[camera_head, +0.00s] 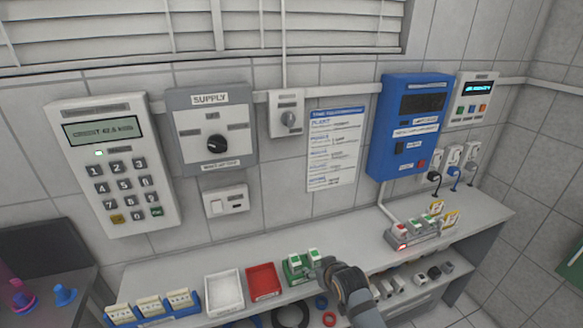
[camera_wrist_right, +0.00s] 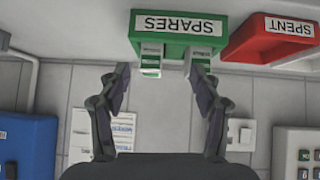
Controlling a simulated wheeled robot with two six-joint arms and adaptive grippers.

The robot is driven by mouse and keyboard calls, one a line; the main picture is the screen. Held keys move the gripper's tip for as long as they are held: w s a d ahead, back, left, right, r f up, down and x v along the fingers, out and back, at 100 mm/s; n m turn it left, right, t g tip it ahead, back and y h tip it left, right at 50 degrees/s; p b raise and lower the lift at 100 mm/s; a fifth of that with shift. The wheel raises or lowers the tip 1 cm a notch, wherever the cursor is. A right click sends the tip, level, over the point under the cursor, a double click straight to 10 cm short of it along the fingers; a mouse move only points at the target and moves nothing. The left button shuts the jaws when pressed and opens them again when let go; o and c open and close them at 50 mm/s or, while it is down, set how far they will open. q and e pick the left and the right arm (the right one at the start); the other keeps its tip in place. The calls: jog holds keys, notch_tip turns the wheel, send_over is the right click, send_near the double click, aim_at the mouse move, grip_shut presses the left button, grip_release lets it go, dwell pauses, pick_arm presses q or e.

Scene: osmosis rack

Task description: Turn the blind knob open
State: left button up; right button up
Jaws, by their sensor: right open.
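A grey knob (camera_head: 289,119) sits on a small white wall box, with a thin conduit running up from it towards the window blinds (camera_head: 200,28). The box's label is too small to read. The blinds hang along the top with their slats overlapping. My right gripper (camera_head: 328,268) is low at the shelf front by the green spares tray, well below the knob. In the right wrist view its two fingers (camera_wrist_right: 161,82) are apart with nothing between them, and the green tray (camera_wrist_right: 172,45) lies beyond the tips. My left gripper is out of view.
A supply panel (camera_head: 183,103) with a black dial and a keypad unit (camera_head: 75,110) are left of the knob. A paper sheet (camera_head: 335,150) and a blue box (camera_head: 405,150) are right. Below, a shelf (camera_head: 215,258) carries a red tray (camera_head: 263,281) and other trays.

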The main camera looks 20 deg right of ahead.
jog(key=w+r+t, duration=0.2)
jog(key=w+r, duration=0.2)
jog(key=r, duration=0.4)
jog(key=w+r+t, duration=0.2)
jog(key=w+r, duration=0.2)
jog(key=r, duration=0.4)
jog(key=t+y+p, duration=0.1)
jog(key=t+p, duration=0.1)
jog(key=t, duration=0.3)
send_near(291, 119)
jog(key=w+p, duration=0.2)
jog(key=w, duration=0.2)
jog(key=w+p, duration=0.2)
jog(key=w, duration=0.2)
jog(key=shift+w+a+r, duration=0.15)
jog(key=shift+w+r, duration=0.1)
jog(key=shift+w+f, duration=0.1)
jog(key=shift+w, duration=0.25)
jog(key=shift+c, duration=0.4)
jog(key=c, duration=1.1)
jog(key=shift+o, duration=0.2)
